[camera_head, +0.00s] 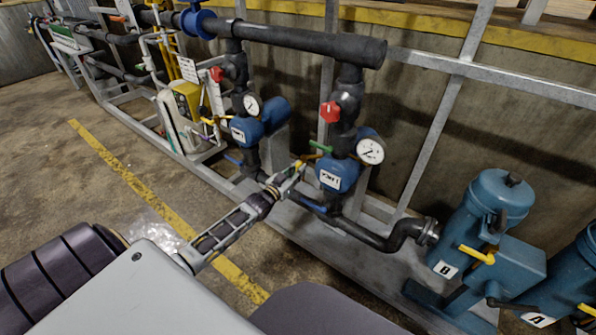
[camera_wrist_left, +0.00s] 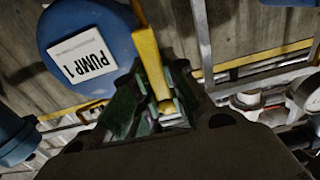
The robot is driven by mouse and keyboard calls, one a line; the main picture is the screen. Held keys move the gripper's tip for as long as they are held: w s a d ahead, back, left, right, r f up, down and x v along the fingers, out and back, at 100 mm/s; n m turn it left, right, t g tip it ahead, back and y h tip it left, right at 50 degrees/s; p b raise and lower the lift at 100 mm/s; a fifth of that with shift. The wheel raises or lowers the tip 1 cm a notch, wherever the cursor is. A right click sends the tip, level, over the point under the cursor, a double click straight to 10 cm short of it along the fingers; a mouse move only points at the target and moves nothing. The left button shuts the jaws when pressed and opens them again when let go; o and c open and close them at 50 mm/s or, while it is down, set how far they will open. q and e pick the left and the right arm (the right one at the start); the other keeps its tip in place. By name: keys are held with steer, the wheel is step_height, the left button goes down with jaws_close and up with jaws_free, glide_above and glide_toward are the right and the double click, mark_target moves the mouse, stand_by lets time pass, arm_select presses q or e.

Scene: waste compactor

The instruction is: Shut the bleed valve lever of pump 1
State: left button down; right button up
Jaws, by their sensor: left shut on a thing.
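The blue body of pump 1 (camera_head: 338,176) stands in the middle of the head view, with a white label. The wrist view shows this blue body (camera_wrist_left: 70,28) and its label, PUMP 1 (camera_wrist_left: 82,63), close up. The yellow bleed valve lever (camera_wrist_left: 148,45) runs down from the top of the wrist view to between my fingers. My left gripper (camera_wrist_left: 155,108) is shut on the lever near its end. In the head view my left gripper (camera_head: 294,171) is just left of the pump, and the fingers partly hide the lever. My right gripper is not in view.
A green handle (camera_head: 320,147), a red valve knob (camera_head: 330,112) and a dial gauge (camera_head: 370,151) sit close around pump 1. A similar blue pump (camera_head: 246,131) stands to the left. Blue tanks (camera_head: 502,200) with yellow levers stand at the right. The floor at left is clear.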

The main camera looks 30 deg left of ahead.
arm_select(q)
steer(key=shift+a+r+m+p, duration=0.15)
steer(key=shift+m+p, duration=0.45)
steer(key=shift+m, duration=0.2)
steer(key=shift+a+m+p, duration=0.2)
steer(key=shift+m+p, duration=0.35)
steer(key=shift+m, duration=0.35)
steer(key=shift+w+a+r+m+p, duration=0.1)
steer(key=shift+a+r+m+p, duration=0.35)
steer(key=shift+m, duration=1.95)
steer(key=shift+s+a+r+m+p, duration=0.1)
steer(key=shift+r+m+p, duration=0.35)
steer(key=shift+m, duration=1.95)
steer(key=shift+w+a+r+m+p, duration=0.2)
steer(key=shift+m+p, duration=0.5)
steer(key=shift+m, duration=1.7)
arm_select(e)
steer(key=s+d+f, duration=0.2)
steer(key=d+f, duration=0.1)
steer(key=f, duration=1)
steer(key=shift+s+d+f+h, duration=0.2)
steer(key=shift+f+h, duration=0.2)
arm_select(q)
steer(key=shift+s, duration=0.1)
